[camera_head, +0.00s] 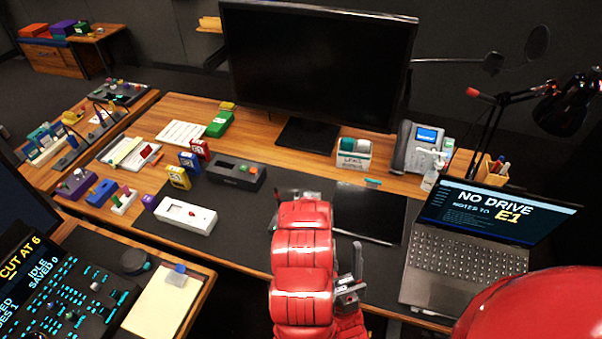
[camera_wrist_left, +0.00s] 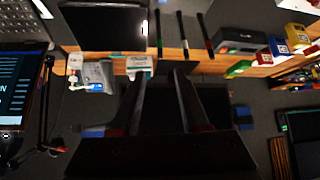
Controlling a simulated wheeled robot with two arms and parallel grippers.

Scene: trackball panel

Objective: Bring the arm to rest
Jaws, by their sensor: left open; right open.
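My red arm (camera_head: 303,262) rises from the bottom middle of the head view over the desk's front edge. The control panel (camera_head: 60,290) with lit buttons and a dark round knob or ball (camera_head: 135,262) is at the lower left.
A laptop (camera_head: 465,255) stands open to the right of my arm. The monitor (camera_head: 315,70), phone (camera_head: 420,150) and desk lamp (camera_head: 560,110) stand behind. A white box (camera_head: 185,215) and several small devices lie left. The dark mat (camera_head: 250,240) has clear room.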

